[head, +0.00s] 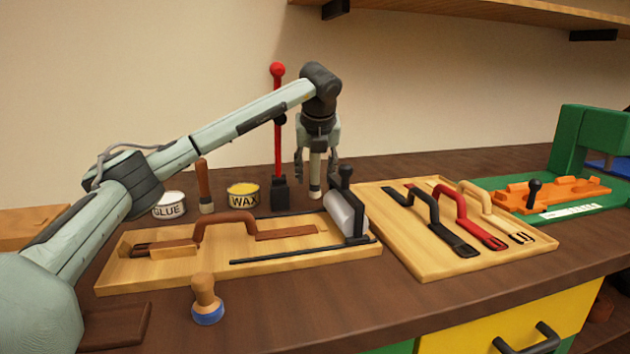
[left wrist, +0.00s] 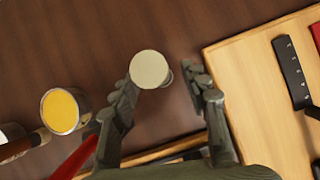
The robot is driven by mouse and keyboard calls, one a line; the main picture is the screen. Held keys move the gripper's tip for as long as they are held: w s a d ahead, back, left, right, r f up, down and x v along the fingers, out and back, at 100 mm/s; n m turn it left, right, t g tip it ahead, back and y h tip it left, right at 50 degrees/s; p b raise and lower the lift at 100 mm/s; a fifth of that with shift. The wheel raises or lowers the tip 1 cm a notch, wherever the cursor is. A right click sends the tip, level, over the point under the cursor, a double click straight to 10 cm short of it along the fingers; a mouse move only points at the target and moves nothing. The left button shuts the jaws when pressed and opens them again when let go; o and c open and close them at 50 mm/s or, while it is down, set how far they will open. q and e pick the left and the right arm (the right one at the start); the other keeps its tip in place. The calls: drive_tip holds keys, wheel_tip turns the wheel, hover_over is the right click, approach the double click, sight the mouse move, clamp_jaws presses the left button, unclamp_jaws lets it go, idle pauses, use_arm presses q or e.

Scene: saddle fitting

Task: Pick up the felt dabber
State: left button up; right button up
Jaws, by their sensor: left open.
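A pale upright cylinder, which looks like the felt dabber (head: 315,187), stands on the dark bench behind the wooden tray. Its round cream top shows in the left wrist view (left wrist: 150,69). My left gripper (head: 315,170) points down over it and is open. In the left wrist view, the fingertips of my left gripper (left wrist: 163,82) are on either side of the cylinder. The left finger looks close to it and a gap shows at the right finger; I cannot tell if either touches. My right gripper is not in view.
A red-topped post (head: 278,130), wax tin (head: 243,197), glue tin (head: 168,205) and brush (head: 205,188) stand left of the cylinder. The wooden tray (head: 140,275) and strap board (head: 420,262) lie in front. A blue-based wooden knob (head: 207,300) stands near the front edge.

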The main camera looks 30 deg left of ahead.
use_arm(q)
drive_tip(key=shift+x, duration=1.05)
clamp_jaws()
drive_tip(key=shift+r, duration=0.1)
wheel_tip(320, 180, up, 10)
drive_tip(key=shift+f, duration=0.1)
